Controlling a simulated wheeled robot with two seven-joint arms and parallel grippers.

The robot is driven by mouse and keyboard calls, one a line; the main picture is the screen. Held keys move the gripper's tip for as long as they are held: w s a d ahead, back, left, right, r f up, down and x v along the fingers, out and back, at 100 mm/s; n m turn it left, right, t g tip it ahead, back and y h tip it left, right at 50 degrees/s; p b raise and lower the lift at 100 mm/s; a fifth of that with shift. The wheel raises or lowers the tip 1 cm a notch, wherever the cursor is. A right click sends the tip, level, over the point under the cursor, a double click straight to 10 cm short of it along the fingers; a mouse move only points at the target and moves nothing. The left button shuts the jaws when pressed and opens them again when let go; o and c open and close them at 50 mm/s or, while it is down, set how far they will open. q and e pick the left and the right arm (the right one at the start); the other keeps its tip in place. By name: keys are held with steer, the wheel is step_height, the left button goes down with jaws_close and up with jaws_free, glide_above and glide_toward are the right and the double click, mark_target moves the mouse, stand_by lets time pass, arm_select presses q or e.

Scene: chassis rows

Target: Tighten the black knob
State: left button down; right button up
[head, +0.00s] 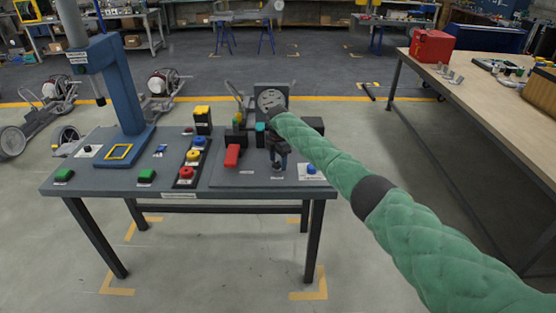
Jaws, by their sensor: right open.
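My right arm, in a green padded sleeve, reaches in from the lower right of the head view. Its dark right gripper (278,163) points down over the right part of the grey work table (115,184), above the grey plate there. The gripper is open. I cannot pick out the black knob for certain; dark parts near the fingertips blend with the gripper, and the wrist hides some of the fixture behind. I cannot tell whether the fingers touch anything. My left gripper is out of view.
A red lever block (232,156) stands just left of the gripper, a blue button (311,169) to its right. A control box (188,160) and blue press (123,90) are farther left. A wooden bench (495,95) is at right.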

steer(key=c, duration=1)
